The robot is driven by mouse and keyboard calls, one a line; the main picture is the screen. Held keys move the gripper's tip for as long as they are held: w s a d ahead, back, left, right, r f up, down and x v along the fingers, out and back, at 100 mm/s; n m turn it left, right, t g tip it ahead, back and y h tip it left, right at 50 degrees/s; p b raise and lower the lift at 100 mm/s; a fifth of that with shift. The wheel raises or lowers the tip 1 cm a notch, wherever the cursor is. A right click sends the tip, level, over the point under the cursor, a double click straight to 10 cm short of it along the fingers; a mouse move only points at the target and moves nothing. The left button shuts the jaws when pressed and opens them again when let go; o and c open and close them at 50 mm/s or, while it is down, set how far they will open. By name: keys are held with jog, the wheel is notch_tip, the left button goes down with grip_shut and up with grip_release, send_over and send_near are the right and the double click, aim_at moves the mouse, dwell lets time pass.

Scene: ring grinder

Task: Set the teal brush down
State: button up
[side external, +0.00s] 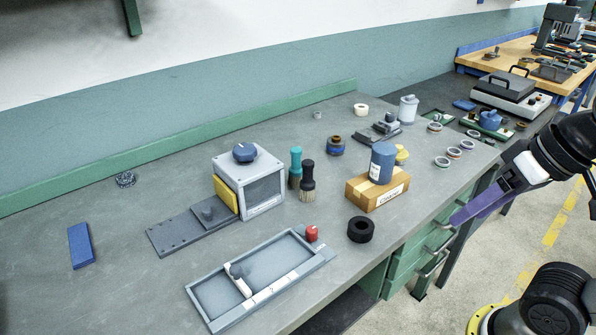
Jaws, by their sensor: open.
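The teal brush (295,166) stands upright on the grey bench, bristles down. It is beside the grey box with the dark blue knob and next to a black brush (307,181), which stands slightly in front of it and to its right. My gripper (462,218) is at the right, beyond the bench's front edge, well apart from both brushes. Its purple fingers are open, and I see nothing between them.
A cardboard box (378,193) carries a blue cylinder (382,163). A black ring (361,229) lies near the front edge. A grey tray (262,262) and the knobbed box (248,180) stand left. The bench's far left is mostly clear.

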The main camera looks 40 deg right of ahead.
jog(key=w+a+r+m+g+y, duration=0.3)
jog(key=w+a+r+m+y, duration=0.4)
jog(key=w+r, duration=0.45)
jog(key=w+r+m+g+y, duration=0.1)
jog(key=w+r+m+y, duration=0.2)
jog(key=w, duration=1.2)
jog(key=w+d+f+m+y, duration=0.1)
jog(key=w+d+f+y, duration=0.1)
jog(key=w+d+f, duration=0.3)
jog(key=w+d+f+m+y, duration=0.2)
jog(key=w+d+f, duration=0.15)
jog(key=w, duration=0.45)
jog(key=w+d+f+m+t+y, duration=0.1)
jog(key=w+d+f, duration=0.15)
jog(key=f, duration=0.25)
jog(key=w+d+f+m+y, duration=0.1)
jog(key=d+f, duration=0.3)
jog(key=f, duration=0.1)
jog(key=m+t, duration=0.1)
jog(key=m, duration=0.1)
send_near(296, 167)
notch_tip(296, 167, up, 4)
jog(key=d, duration=0.1)
jog(key=w+a, duration=0.3)
jog(key=a, duration=1)
jog(key=shift+w, duration=0.2)
jog(key=shift+f, duration=0.1)
grip_shut()
